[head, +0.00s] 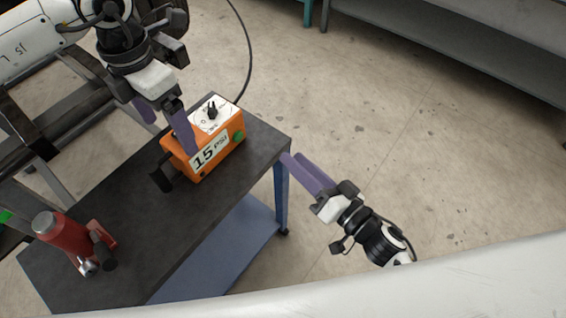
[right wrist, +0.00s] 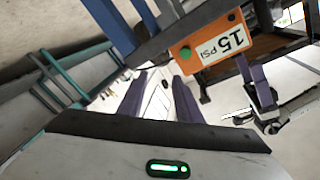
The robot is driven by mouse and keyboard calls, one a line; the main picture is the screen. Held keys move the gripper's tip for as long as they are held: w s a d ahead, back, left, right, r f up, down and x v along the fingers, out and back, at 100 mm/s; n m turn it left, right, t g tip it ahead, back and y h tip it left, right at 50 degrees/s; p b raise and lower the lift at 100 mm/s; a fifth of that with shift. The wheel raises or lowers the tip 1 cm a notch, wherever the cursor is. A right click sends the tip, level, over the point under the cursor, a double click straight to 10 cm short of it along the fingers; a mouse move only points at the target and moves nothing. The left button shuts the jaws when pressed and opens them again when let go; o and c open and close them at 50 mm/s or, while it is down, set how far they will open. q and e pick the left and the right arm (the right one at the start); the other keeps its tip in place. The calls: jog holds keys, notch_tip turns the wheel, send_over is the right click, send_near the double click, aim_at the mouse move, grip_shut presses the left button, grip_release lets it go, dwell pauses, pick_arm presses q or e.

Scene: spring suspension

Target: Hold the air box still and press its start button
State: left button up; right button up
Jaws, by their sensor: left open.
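The orange air box (head: 208,143), labelled "15 PSI", sits on the dark cart top near its far corner. Its green start button (head: 238,136) is on the labelled side, toward the right end. The box (right wrist: 212,45) and button (right wrist: 185,53) also show in the right wrist view. My left gripper (head: 170,135) is open over the box's left part; one purple finger crosses in front of the box and the other is beyond it. Contact is unclear. My right gripper (head: 295,157) is open and empty beside the cart's right corner, apart from the box; its fingers show in the right wrist view (right wrist: 160,80).
A red cylinder with a black handle (head: 66,235) stands at the cart's near left end. The cart top (head: 160,225) is bare between it and the box. A blue leg (head: 281,195) stands under the right corner. A grey bench (head: 450,40) is at the back.

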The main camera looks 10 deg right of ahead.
aim_at(182, 157)
pick_arm(q)
jog(key=shift+f, duration=0.2)
notch_tip(182, 157, down, 10)
pick_arm(e)
jog(key=a+g+y, duration=0.1)
jog(key=a+r+g+y, duration=0.1)
jog(key=a+y, duration=0.1)
jog(key=shift+s+a+n+y, duration=0.15)
jog(key=shift+a+n+y, duration=0.15)
pick_arm(q)
jog(key=c, duration=1.6)
jog(key=o, duration=0.7)
jog(key=c, duration=0.5)
jog(key=shift+o, duration=0.2)
jog(key=shift+r, duration=0.1)
